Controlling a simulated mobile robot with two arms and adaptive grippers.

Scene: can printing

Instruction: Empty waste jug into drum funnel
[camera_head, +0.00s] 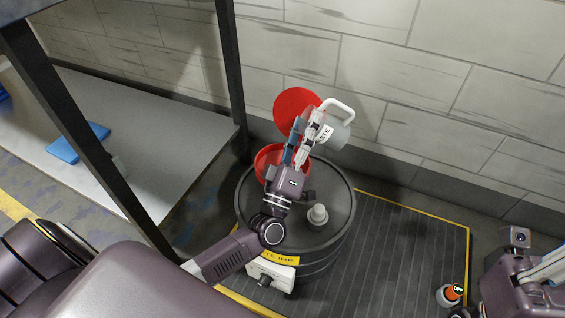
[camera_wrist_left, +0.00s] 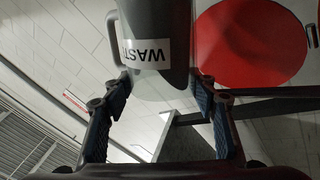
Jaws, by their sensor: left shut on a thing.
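The waste jug (camera_head: 338,137) is pale grey with a white handle and a label partly reading "WASTE". My left gripper (camera_head: 309,136) is shut on it and holds it above the back of the black drum (camera_head: 343,190). In the left wrist view the jug (camera_wrist_left: 160,25) shows between the two fingers (camera_wrist_left: 163,95), its label upside down. The red funnel (camera_head: 266,158) sits on the drum top, with its round red lid (camera_head: 292,103) standing open behind. My arm hides part of the funnel. My right gripper (camera_head: 540,272) is at the lower right edge, partly cut off.
A grey cap (camera_head: 318,214) stands on the drum top. The drum is on a dark ribbed mat (camera_head: 400,250) with yellow edges. A bottle with an orange part (camera_head: 447,296) is near my right gripper. A shelf unit with a blue item (camera_head: 78,143) stands left; a block wall is behind.

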